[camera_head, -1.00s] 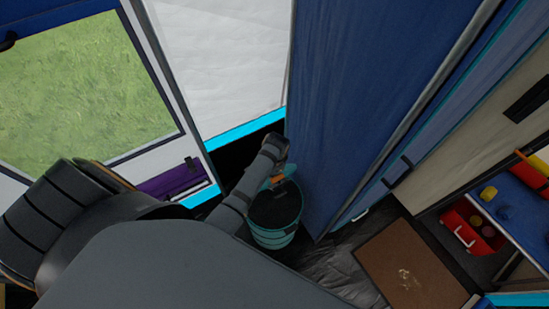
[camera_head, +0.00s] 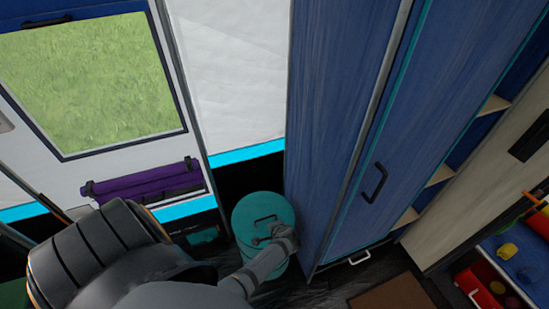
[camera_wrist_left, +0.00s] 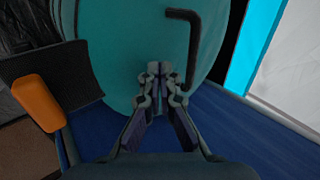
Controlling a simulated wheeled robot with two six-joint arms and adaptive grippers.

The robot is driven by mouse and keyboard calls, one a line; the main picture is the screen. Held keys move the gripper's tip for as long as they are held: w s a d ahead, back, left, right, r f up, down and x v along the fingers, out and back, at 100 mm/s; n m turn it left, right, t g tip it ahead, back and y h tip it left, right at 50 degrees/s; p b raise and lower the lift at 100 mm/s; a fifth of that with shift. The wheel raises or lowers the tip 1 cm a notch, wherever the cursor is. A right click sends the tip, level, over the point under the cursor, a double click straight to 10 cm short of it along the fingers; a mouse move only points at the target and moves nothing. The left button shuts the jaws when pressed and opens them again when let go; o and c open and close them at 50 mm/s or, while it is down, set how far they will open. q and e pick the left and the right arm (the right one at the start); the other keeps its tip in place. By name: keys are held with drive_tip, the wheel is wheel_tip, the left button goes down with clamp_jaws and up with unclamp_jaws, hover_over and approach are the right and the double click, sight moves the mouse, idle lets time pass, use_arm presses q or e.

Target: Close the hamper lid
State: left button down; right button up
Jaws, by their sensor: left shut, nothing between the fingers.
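The hamper (camera_head: 275,272) is a round teal bin beside the tall blue cabinet in the head view. Its teal lid (camera_head: 252,207) lies over the top, and the dark inside is hidden. A dark bar handle (camera_head: 264,218) is on the lid. It also shows in the left wrist view (camera_wrist_left: 192,42), against the teal lid (camera_wrist_left: 125,40). My left gripper (camera_head: 262,239) is over the lid's near side. In the wrist view its fingers (camera_wrist_left: 160,72) are together and empty, just left of the handle, at or very near the lid. My right gripper is not in view.
The tall blue cabinet (camera_head: 335,120) stands right beside the hamper. A white tent wall with a window (camera_head: 90,80) and a rolled purple cloth (camera_head: 145,185) is at left. A red bin (camera_head: 488,285) is at the far right. Dark floor shows right of the hamper.

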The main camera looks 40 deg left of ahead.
use_arm(q)
drive_tip(key=shift+s+d+f+b, duration=0.1)
drive_tip(key=shift+d+f+b, duration=0.15)
drive_tip(key=shift+f, duration=0.55)
drive_tip(key=shift+s+d+f, duration=0.1)
drive_tip(key=shift+s+f, duration=0.1)
drive_tip(key=shift+f, duration=0.1)
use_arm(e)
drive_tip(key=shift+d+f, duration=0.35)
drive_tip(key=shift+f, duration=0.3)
